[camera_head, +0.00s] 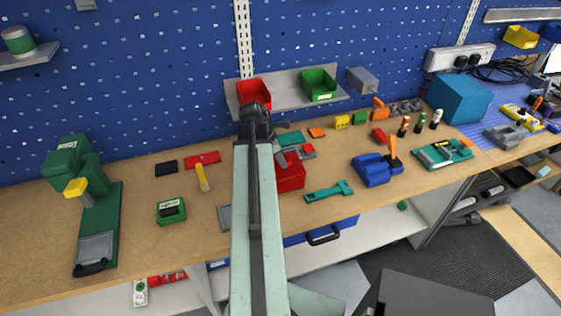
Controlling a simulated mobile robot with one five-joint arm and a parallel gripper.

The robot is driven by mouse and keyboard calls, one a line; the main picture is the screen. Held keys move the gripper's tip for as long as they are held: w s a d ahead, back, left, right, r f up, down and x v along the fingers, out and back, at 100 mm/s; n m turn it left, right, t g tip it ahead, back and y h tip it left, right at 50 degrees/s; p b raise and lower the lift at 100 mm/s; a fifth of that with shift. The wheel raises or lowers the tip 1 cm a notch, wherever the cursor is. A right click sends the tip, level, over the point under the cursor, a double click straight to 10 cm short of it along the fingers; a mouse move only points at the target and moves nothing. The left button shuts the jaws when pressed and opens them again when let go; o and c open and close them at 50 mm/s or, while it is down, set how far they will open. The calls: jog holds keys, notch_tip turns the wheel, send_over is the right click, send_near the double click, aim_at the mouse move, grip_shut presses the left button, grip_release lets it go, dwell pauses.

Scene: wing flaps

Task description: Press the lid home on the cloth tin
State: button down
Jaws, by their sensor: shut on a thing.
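My arm reaches up the middle of the view, over the bench. Its dark end, my gripper (257,118), is in front of the low shelf's left end. It is shut, but the thing in it is too hidden to make out. No thing is clearly marked as the cloth tin. A small green box (170,217) with a pale label and a dark top stands on the bench left of my arm. A red box (291,183) stands just right of my arm, partly covered by it. I cannot tell whether either has a loose lid.
A green press-like stand (104,218) is at the left. A black flat piece (166,167) and a yellow-handled tool (202,178) lie behind the green box. A blue vise-like block (371,171) and a teal tool (329,191) are on the right.

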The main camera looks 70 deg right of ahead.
dwell(0.3)
jog(key=c, duration=0.7)
grip_release()
jog(key=shift+r+p, duration=3.5)
